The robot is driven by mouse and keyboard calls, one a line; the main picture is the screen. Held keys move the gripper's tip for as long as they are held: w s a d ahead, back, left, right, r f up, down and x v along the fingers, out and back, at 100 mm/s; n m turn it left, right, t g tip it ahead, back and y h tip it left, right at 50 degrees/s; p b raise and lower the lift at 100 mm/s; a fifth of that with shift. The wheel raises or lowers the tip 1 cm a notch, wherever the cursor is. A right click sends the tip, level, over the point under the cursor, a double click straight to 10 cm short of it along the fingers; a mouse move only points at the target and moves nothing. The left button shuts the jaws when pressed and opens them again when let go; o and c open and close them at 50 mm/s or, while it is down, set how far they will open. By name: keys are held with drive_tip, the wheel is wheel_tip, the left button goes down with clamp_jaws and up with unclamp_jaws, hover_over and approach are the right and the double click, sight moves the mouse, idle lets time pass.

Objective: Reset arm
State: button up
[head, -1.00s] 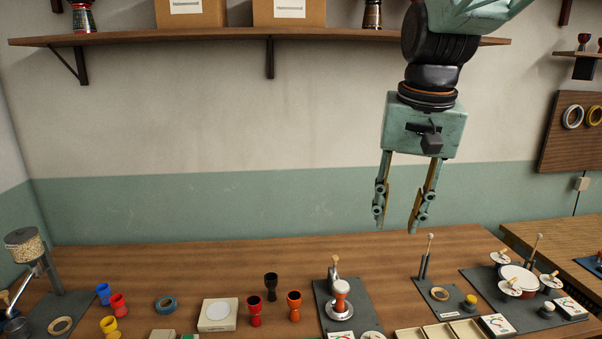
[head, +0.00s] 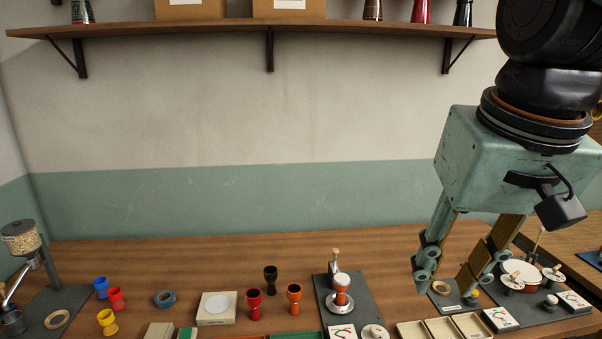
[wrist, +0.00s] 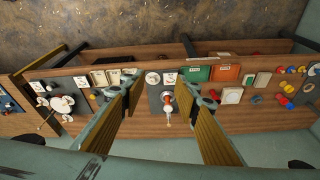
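My gripper (head: 445,285) hangs at the right of the head view, pointing down over the right part of the workbench (head: 200,260). Its two fingers are apart and nothing shows between them. In the wrist view my gripper (wrist: 165,95) also shows both fingers spread wide, with the bench far below. Part of the small grey mat at the right is hidden behind the fingers in the head view.
On the bench stand small goblet drums, black (head: 270,279), red (head: 254,304) and orange (head: 294,299). A grinder-like device (head: 28,255) stands at the left. A wall shelf (head: 200,35) holds boxes and drums. The space before the wall left of my arm is free.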

drive_tip(key=s+f+b, duration=0.1)
drive_tip(key=s+f, duration=0.1)
drive_tip(key=s, duration=0.3)
drive_tip(key=s+f+n+b, duration=0.1)
drive_tip(key=s+f, duration=0.2)
drive_tip(key=s, duration=0.3)
drive_tip(key=shift+d+f+t, duration=0.25)
drive_tip(key=shift+t, duration=0.05)
drive_tip(key=shift+o, duration=0.9)
idle(2.2)
